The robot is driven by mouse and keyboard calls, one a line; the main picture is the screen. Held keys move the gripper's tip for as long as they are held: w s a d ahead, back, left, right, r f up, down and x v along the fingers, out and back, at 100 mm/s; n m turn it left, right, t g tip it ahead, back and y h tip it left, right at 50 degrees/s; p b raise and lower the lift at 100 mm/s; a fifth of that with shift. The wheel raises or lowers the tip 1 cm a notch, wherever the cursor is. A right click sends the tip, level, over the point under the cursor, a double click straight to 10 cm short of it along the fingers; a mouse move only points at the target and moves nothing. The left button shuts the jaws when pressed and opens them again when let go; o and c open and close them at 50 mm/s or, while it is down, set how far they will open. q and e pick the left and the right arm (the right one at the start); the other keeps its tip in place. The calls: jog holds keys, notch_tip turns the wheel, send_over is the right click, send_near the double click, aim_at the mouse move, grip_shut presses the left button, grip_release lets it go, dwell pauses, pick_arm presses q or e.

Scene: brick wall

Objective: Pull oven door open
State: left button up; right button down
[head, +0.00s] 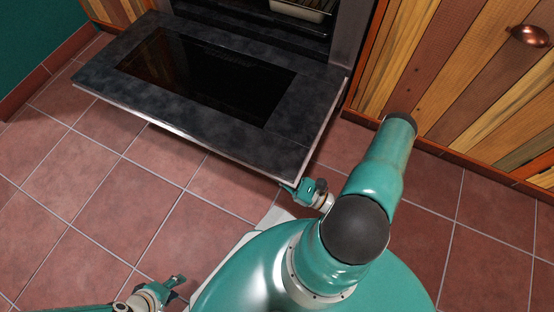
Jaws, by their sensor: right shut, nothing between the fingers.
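The oven door (290,140) is swung down open and lies about level, its dark glass window (205,75) facing up and its pale front edge toward me. My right gripper (291,187) is shut and empty at the near right corner of the door, just by the front edge. I cannot tell whether its tip touches the door. My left gripper (178,287) is at the bottom of the head view, well away from the door, with its fingers apart and nothing between them. No door handle shows.
The oven cavity holds a light tray (297,10) on a rack. A wooden cabinet (440,70) with a copper knob (529,36) stands to the right. A teal wall (35,35) is at the left. The tiled floor (130,210) in front of the door is clear.

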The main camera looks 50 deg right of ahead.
jog(key=r+p, duration=0.4)
jog(key=r, duration=0.1)
jog(key=r+p, duration=0.1)
jog(key=r, duration=0.1)
jog(key=shift+d+r+p, duration=0.25)
jog(key=shift+r+p, duration=0.1)
jog(key=shift+p, duration=0.05)
jog(key=shift+f, duration=0.15)
